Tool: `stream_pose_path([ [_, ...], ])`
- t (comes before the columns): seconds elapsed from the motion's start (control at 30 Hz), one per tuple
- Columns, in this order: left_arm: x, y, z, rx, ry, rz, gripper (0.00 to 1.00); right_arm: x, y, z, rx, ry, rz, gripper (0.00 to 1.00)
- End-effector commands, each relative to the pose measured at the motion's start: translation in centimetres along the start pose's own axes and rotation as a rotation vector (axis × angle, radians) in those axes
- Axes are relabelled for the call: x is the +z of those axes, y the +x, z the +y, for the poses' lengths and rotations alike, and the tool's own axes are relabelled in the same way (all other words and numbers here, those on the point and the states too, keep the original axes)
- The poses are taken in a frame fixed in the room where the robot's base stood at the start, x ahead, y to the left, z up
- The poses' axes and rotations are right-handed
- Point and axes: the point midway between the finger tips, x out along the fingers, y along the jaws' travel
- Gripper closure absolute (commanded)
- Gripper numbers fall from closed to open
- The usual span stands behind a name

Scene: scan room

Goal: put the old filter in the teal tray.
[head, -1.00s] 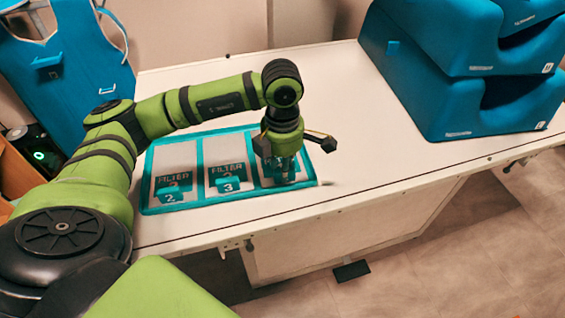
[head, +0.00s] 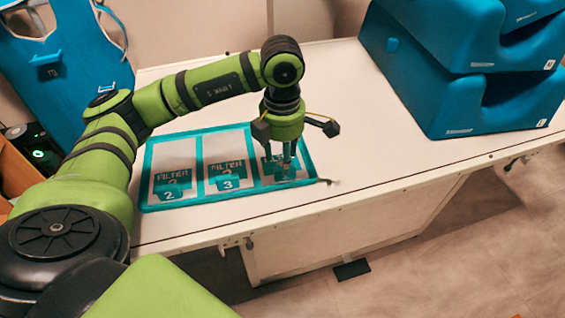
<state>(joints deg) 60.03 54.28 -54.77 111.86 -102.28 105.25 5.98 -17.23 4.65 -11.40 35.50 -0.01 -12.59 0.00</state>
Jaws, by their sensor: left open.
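A flat teal-edged tray (head: 146,180) with three light sections lies on the white table. Another teal piece (head: 287,175) sits in the right section, partly hidden by my gripper. Which piece is the old filter I cannot tell. My left gripper (head: 281,156) points down over the right section, open, its fingertips close above that piece; whether they touch it is unclear. My right gripper is not in view.
Large blue foam blocks (head: 440,90) are stacked at the table's back right. The white table (head: 390,150) is clear between the tray and the blocks. A small dark thing (head: 327,181) lies by the tray's right edge. A blue apron-like item (head: 60,80) stands at the left.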

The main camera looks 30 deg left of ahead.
Motion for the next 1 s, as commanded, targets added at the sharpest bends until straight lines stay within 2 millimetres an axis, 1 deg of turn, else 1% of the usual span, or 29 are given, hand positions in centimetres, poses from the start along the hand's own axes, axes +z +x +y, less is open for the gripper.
stream_pose_path([
  [0.03, 0.2, -1.1, 0.1, 0.004, 0.001, -0.007, 0.53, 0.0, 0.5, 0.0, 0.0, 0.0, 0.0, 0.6],
  [0.2, 0.2, -5.0, 0.0, 0.004, 0.002, -0.006, 0.53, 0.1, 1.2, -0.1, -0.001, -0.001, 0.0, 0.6],
  [0.3, 0.1, -6.9, 0.0, 0.003, 0.002, -0.005, 0.53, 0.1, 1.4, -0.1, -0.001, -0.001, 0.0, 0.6],
  [0.33, 0.1, -7.4, 0.1, 0.004, 0.001, -0.003, 0.53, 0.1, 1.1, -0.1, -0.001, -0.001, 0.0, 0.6],
  [0.4, 0.0, -8.1, 0.0, 0.003, 0.001, -0.002, 0.53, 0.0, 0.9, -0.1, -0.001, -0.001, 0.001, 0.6],
  [0.6, 0.0, -8.9, 0.0, 0.0, 0.001, -0.001, 0.53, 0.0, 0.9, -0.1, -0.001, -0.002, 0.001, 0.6],
  [1.0, 0.0, -8.9, 0.0, 0.0, 0.0, 0.0, 0.53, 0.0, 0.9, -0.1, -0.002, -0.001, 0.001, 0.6],
])
